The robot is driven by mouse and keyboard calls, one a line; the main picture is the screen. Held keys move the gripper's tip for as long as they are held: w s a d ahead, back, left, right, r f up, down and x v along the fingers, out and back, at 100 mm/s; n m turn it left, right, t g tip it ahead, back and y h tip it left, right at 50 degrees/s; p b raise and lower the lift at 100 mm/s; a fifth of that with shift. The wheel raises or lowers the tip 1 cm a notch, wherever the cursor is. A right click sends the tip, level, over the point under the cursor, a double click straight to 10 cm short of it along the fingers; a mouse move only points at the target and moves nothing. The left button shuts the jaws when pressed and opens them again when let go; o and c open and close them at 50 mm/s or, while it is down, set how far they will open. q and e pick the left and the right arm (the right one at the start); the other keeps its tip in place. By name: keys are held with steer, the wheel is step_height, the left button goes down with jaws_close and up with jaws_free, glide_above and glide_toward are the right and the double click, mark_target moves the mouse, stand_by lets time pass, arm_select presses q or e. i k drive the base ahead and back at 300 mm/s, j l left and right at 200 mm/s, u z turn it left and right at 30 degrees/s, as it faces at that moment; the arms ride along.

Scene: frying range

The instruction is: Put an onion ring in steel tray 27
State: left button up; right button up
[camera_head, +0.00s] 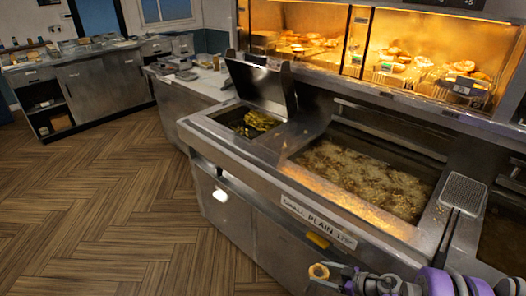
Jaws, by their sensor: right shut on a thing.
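A small golden onion ring (318,271) is at the bottom of the view, in front of the fryer. My right gripper (328,273) comes in from the lower right and is shut on the ring's right side. The ring is held in the air, below the fryer's front edge. I cannot pick out steel tray 27; no such number is readable. My left gripper is not in view.
The fryer has a wide vat of bubbling oil (365,178) and a smaller bin (249,122) with an upright lid. A lit heated cabinet (387,44) with fried food stands behind. Side counters (90,82) stand at the left. The wooden floor (95,205) is clear.

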mark_target(186, 74)
steer(key=i+j+u, duration=0.8)
steer(key=i+u, duration=0.15)
steer(key=i, duration=0.3)
steer(key=i+j+u, duration=0.1)
steer(key=i+u, duration=0.2)
steer(key=i, duration=0.15)
steer(key=i+u, duration=0.2)
steer(key=i, duration=1.15)
steer(key=i+z, duration=0.3)
steer(key=i, duration=0.3)
steer(key=i+j+z, duration=0.1)
steer(key=i+z, duration=0.25)
steer(key=i, duration=0.25)
